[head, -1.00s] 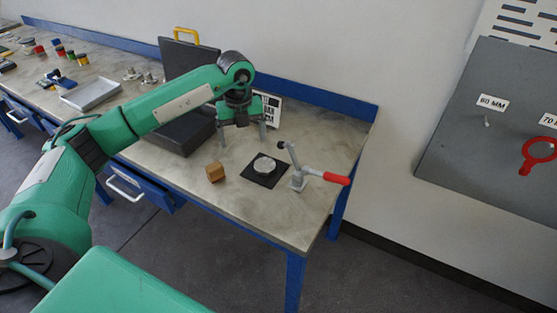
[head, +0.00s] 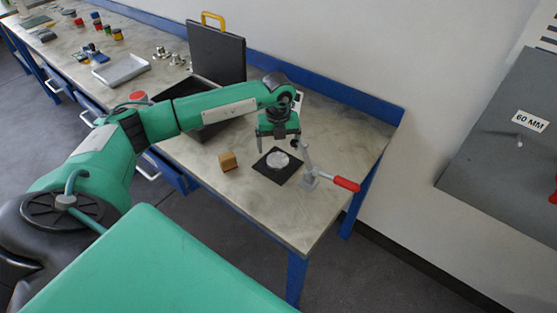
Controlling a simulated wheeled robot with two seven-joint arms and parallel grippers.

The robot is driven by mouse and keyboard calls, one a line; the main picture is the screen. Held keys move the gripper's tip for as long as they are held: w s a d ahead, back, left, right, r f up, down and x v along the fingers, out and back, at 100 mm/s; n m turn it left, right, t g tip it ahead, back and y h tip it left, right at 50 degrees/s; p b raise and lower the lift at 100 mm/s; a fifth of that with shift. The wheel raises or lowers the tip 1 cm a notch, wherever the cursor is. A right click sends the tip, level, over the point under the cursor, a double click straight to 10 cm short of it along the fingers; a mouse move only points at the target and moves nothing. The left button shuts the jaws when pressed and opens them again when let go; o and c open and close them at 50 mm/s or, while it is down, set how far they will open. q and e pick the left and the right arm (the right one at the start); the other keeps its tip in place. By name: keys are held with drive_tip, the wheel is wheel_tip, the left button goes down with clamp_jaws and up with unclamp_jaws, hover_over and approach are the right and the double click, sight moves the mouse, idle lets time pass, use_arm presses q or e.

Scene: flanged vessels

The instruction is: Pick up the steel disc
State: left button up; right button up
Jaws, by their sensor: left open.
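The steel disc (head: 278,160) is a round silvery piece lying on a square black pad (head: 268,174) near the right end of the workbench. My left gripper (head: 278,150) is open, with its fingers pointing down. In the picture it is just above and behind the disc, with one finger to each side. I cannot tell exactly how high it is above the disc. Nothing shows between its fingers. My right gripper is not in view.
A toggle clamp with a red handle (head: 346,184) stands close to the right of the pad. A wooden block (head: 228,161) sits to its left. An open black case (head: 217,55) stands behind my arm. The bench front (head: 285,215) is clear.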

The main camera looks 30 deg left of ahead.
sight(278, 159)
use_arm(q)
drive_tip(key=f, duration=0.1)
drive_tip(key=f+p, duration=0.1)
drive_tip(key=f, duration=0.1)
drive_tip(key=f+p, duration=0.1)
drive_tip(key=shift+s+d+f, duration=0.15)
drive_tip(key=shift+s, duration=0.2)
drive_tip(key=shift+f, duration=0.35)
drive_tip(key=c, duration=1.6)
drive_tip(key=shift+o, duration=0.2)
drive_tip(key=shift+r, duration=0.1)
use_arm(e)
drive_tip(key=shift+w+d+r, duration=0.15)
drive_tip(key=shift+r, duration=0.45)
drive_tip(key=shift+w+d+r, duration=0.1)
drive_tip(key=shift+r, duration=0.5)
